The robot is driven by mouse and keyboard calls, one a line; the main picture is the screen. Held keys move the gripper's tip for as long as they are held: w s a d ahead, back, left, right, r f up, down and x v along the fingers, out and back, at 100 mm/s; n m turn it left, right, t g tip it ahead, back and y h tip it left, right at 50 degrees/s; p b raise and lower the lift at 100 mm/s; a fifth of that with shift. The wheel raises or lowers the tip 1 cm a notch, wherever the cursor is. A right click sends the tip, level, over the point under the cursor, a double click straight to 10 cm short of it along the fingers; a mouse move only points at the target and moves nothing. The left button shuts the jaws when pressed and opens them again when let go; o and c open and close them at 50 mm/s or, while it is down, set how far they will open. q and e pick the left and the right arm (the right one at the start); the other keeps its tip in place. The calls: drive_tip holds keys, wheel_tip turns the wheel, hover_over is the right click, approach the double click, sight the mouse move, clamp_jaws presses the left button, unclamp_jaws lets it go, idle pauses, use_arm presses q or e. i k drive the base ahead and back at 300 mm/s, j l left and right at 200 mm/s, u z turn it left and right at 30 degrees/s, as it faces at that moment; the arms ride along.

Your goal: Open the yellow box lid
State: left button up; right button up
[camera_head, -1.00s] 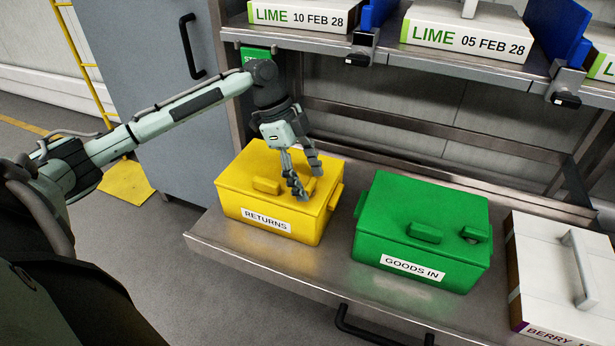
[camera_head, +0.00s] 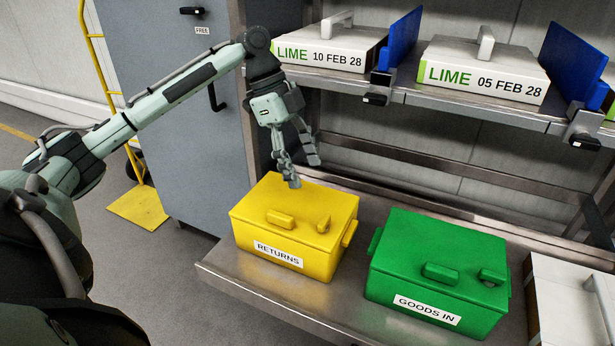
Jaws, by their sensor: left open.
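The yellow box (camera_head: 318,262) stands on the metal bench and carries a "RETURNS" label on its front. Its lid (camera_head: 285,195) is closed. A yellow handle block (camera_head: 280,219) sits near the lid's front, with a smaller raised piece (camera_head: 323,224) to its right. My left gripper (camera_head: 305,175) is open and empty, pointing down above the rear part of the lid. Its fingertips look close to the lid; I cannot tell whether they touch it. My right gripper is not in view.
A green "GOODS IN" box (camera_head: 440,268) stands just right of the yellow box. A white case (camera_head: 575,290) is at the far right. The metal shelf (camera_head: 440,97) above holds LIME cases (camera_head: 485,70). A grey cabinet (camera_head: 190,130) stands behind at left.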

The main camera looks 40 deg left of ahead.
sight(271, 206)
drive_tip(key=k, duration=1)
